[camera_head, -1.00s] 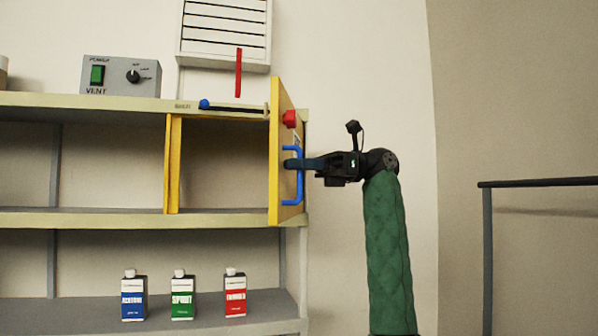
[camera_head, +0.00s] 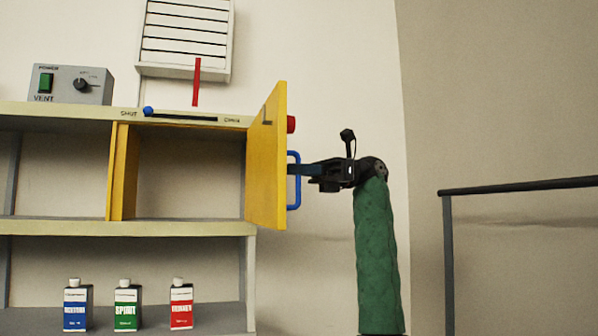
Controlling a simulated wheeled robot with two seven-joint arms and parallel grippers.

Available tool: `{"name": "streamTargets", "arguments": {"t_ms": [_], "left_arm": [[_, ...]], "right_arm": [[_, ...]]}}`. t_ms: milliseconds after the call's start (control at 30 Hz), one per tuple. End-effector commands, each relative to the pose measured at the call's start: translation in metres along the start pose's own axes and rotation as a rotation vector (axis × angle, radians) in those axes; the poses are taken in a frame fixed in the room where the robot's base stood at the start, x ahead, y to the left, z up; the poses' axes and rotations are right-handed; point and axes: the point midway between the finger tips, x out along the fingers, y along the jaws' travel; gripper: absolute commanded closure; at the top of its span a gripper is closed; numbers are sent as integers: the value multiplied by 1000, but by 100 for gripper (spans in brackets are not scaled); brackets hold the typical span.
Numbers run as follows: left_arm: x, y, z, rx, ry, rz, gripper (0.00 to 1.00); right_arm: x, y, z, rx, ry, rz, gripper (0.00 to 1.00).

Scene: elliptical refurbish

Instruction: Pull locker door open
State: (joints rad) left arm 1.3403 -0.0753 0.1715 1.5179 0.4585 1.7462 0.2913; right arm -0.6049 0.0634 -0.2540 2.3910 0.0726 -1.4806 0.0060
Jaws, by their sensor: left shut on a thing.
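The yellow locker door (camera_head: 266,160) stands swung out at the right end of the shelf, its inner face in view and the locker compartment (camera_head: 190,172) open and empty. A blue handle (camera_head: 295,200) and a red knob (camera_head: 291,124) stick out from the door's outer side, partly hidden by the door edge. My left gripper (camera_head: 298,169), at the end of the green-sleeved arm, is shut on the blue handle. The fingertips are partly hidden behind the door and handle. My right gripper is out of view.
A slider with a blue end (camera_head: 148,111) lies on the shelf front above the locker. A vent box (camera_head: 70,84) and wall grille (camera_head: 185,38) are above. Three bottles (camera_head: 126,305) stand on the lower shelf. A dark rail (camera_head: 515,187) stands at right.

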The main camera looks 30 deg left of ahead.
Motion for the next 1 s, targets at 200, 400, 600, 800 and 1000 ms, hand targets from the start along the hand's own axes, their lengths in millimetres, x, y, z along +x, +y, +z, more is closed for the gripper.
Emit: {"name": "streamTargets", "arguments": {"t_ms": [200,400,600,800,1000], "left_arm": [[0,0,-1,0,2,1,100],[0,0,-1,0,2,0,85],[-3,0,-1,0,1,0,85],[-27,0,-1,1,0,-1,85],[-57,0,-1,0,1,0,85]], "right_arm": [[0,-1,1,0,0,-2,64],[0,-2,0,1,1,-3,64],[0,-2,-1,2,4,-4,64],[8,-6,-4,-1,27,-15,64],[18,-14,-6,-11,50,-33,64]]}}
